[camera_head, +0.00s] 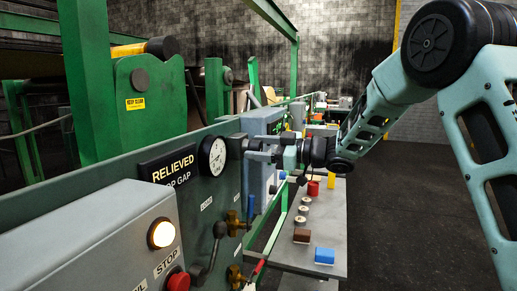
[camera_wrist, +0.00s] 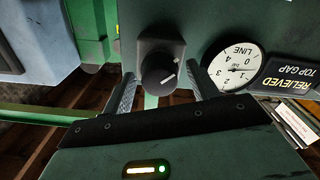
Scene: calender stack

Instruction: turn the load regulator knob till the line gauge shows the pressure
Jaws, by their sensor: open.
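The load regulator knob (camera_wrist: 160,74) is black and round with a pale index mark, set on a dark square mount on the green panel. In the head view it shows as a dark shape (camera_head: 236,148) just right of the gauge. The line gauge (camera_wrist: 234,68) is a white dial marked LINE, upside down in the wrist view; it also shows in the head view (camera_head: 213,156). Its needle is too small to read surely. My gripper (camera_wrist: 160,80) is open, with one finger on each side of the knob and visible gaps. Whether the fingertips reach past its face is unclear.
The RELIEVED sign (camera_head: 168,166) is left of the gauge. Below are a black-knobbed lever (camera_head: 219,230), brass valves (camera_head: 233,222) and a grey box with a lit lamp (camera_head: 161,233) and red STOP button (camera_head: 178,280). A bench (camera_head: 328,215) holding small items stands right.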

